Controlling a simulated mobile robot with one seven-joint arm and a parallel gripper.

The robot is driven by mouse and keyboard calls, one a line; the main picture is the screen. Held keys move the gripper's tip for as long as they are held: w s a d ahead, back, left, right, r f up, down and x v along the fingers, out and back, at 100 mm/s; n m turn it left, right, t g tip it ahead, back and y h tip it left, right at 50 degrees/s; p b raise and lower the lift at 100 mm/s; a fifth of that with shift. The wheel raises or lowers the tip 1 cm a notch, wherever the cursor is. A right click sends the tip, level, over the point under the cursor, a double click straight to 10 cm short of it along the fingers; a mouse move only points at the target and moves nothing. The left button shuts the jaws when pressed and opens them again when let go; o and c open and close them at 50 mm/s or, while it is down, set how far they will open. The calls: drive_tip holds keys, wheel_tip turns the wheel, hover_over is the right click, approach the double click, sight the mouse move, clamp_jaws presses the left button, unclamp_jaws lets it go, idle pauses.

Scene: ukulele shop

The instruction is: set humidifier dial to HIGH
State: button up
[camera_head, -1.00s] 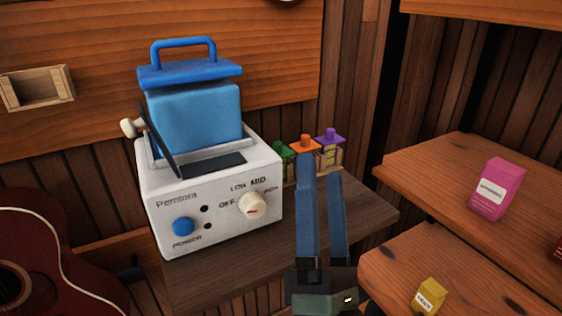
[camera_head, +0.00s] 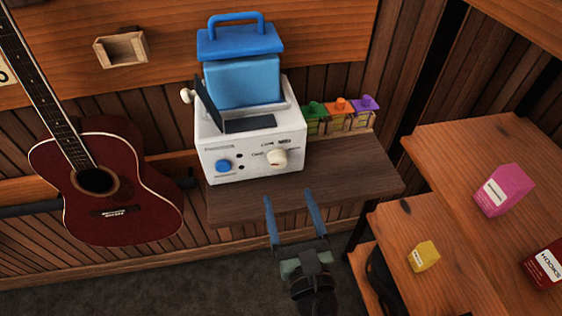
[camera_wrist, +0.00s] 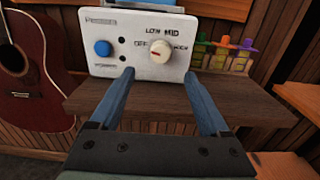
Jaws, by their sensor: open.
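The white humidifier (camera_head: 207,152) with a blue tank (camera_head: 243,82) and a blue handled lid stands on a dark wooden shelf. Its cream dial (camera_head: 277,158) is at the right of the front face. In the wrist view the dial (camera_wrist: 161,50) has a red mark at its left side, towards OFF; LOW and MID labels are above it. A blue POWER button (camera_head: 223,165) is on the left of the face. My gripper (camera_head: 291,194) is open and empty, in front of and below the dial, apart from it. In the wrist view its fingers (camera_wrist: 156,72) spread either side below the dial.
A red guitar (camera_head: 125,212) hangs at left. Shelves at right hold a pink box (camera_head: 503,190), a yellow box (camera_head: 424,256) and a red box (camera_head: 545,265). The shelf (camera_head: 345,172) front is clear.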

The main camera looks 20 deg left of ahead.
sight(279, 165)
drive_tip(key=x, duration=0.9)
drive_tip(key=shift+p, duration=0.3)
drive_tip(key=shift+c, duration=0.3)
clamp_jaws()
